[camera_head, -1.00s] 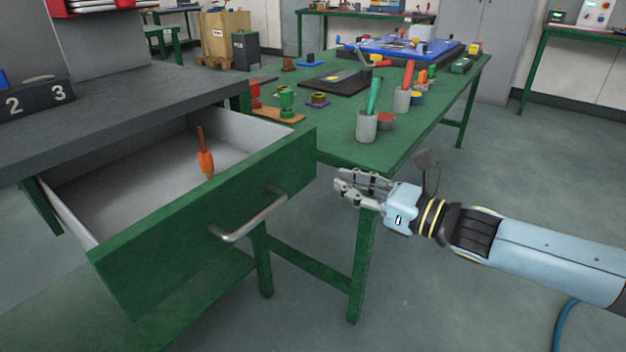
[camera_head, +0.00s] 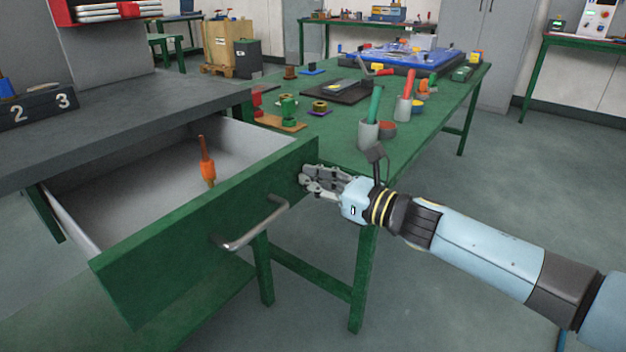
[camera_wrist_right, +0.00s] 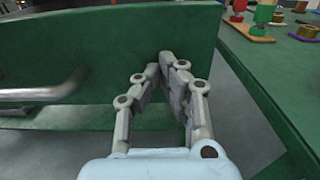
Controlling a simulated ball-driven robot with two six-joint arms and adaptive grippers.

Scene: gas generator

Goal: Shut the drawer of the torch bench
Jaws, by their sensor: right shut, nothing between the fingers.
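The torch bench's drawer stands open on the left in the head view, with a green front (camera_head: 190,240) and a grey inside. Its metal handle (camera_head: 250,226) is on the front face. An orange-handled tool (camera_head: 207,162) stands or leans in the drawer. My right gripper (camera_head: 306,181) is shut and empty, its fingertips close to the right end of the drawer front. In the right wrist view the fingertips (camera_wrist_right: 166,62) lie in front of the green drawer front (camera_wrist_right: 95,45), right of the handle (camera_wrist_right: 40,93). Contact cannot be told. My left gripper is not in view.
The bench's dark top (camera_head: 130,90) is above the drawer. A green table (camera_head: 420,120) stands to the right behind my gripper, with cups (camera_head: 368,133), blocks and a blue tray (camera_head: 400,57). Open floor (camera_head: 540,190) lies on the right.

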